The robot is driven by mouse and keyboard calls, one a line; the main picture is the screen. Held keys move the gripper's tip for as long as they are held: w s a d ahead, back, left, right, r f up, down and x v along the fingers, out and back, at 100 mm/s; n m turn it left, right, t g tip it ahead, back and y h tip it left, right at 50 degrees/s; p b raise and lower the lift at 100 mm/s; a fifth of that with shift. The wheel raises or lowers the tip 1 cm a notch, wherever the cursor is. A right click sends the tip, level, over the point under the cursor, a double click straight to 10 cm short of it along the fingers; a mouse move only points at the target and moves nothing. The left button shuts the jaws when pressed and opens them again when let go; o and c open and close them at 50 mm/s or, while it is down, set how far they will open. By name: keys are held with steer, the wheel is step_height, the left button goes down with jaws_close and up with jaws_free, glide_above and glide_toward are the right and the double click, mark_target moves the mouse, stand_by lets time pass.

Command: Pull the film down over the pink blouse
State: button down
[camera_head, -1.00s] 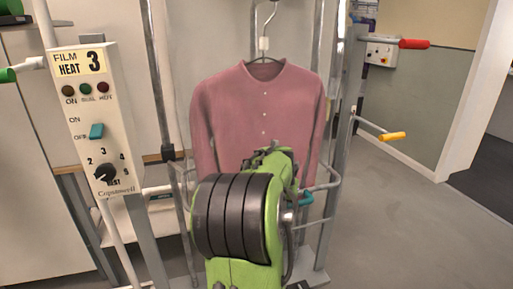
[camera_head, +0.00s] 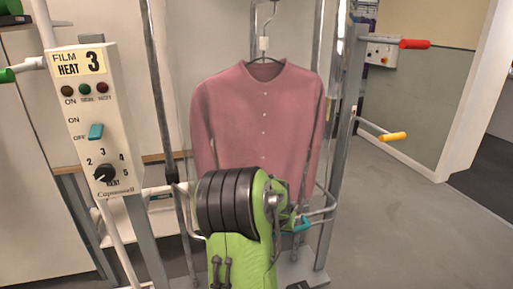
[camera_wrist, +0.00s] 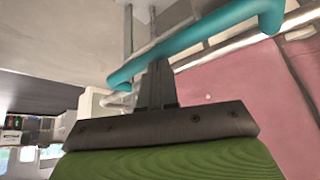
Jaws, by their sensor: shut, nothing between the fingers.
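The pink blouse (camera_head: 258,115) hangs on a hanger between the upright rails and also shows in the wrist view (camera_wrist: 235,85). Its lower front is hidden behind my arm. A bent tubular frame (camera_head: 320,212) with a teal handle (camera_head: 301,225) crosses in front of the blouse's lower part. In the wrist view my gripper (camera_wrist: 157,75) is shut and points at the teal handle (camera_wrist: 205,38), its tips reaching the bar; I cannot tell whether they touch it. In the head view my arm hides the fingers. I cannot make out the clear film.
A control box (camera_head: 92,120) marked FILM HEAT stands at the left. A red handle (camera_head: 413,44) and a yellow handle (camera_head: 392,136) stick out on the right. Upright rails (camera_head: 340,150) flank the blouse. The floor (camera_head: 420,240) at the right is clear.

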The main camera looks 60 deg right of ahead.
step_height(320, 180, down, 11)
steer(key=s+a+r, duration=0.1)
steer(key=s, duration=0.1)
steer(key=s+a+r+p, duration=0.1)
steer(key=a+r, duration=0.1)
steer(key=shift+s+a, duration=0.2)
steer(key=shift+s, duration=0.2)
steer(key=shift+w, duration=0.1)
